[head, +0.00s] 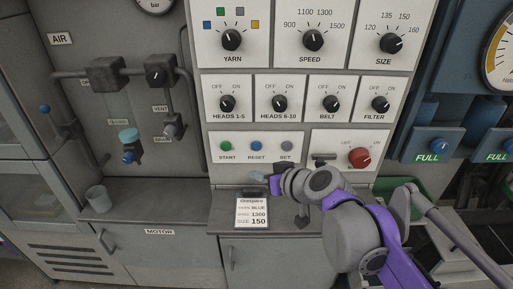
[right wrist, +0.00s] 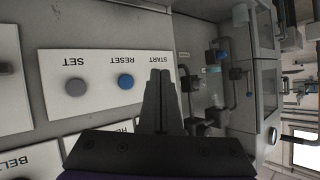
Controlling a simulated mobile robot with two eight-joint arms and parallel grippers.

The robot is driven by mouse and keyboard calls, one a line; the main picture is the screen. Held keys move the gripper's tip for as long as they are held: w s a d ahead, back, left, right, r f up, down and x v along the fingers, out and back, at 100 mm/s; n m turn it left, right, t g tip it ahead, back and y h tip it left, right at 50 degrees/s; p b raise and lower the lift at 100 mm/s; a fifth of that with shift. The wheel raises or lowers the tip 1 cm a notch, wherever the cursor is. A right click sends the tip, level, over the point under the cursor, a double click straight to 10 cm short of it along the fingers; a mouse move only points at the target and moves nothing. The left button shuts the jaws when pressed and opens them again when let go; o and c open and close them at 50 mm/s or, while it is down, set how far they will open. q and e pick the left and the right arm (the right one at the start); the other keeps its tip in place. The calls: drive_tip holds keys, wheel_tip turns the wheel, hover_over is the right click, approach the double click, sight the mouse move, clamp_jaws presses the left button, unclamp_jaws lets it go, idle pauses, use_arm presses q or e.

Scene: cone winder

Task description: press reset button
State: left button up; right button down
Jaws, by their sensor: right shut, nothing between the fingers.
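The blue RESET button (head: 256,146) sits on the white panel between the green START button (head: 225,146) and the grey SET button (head: 286,146). My right gripper (head: 257,177) is below this button row in the head view. In the right wrist view the RESET button (right wrist: 126,81) is left of my right gripper's closed fingertips (right wrist: 160,74), with the SET button (right wrist: 75,88) further left. The fingers are shut and empty, and they hide the START button there. Contact with the panel cannot be told. My left gripper is not in view.
A red knob (head: 359,157) is right of the buttons, and several black dials are above. A card (head: 252,212) reading BLUE, 1300, 150 lies on the ledge below. A grey cup (head: 97,198) and the AIR piping (head: 106,74) are at left.

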approach(252, 149)
drive_tip(key=w+a+f, duration=0.1)
drive_tip(key=a+f, duration=0.2)
drive_tip(key=shift+w+a, duration=0.25)
drive_tip(key=shift+w, duration=0.65)
drive_tip(key=shift+w, duration=0.15)
idle(1.2)
drive_tip(key=shift+w, duration=0.25)
drive_tip(key=shift+w+p, duration=0.4)
idle(0.6)
drive_tip(key=shift+s, duration=0.85)
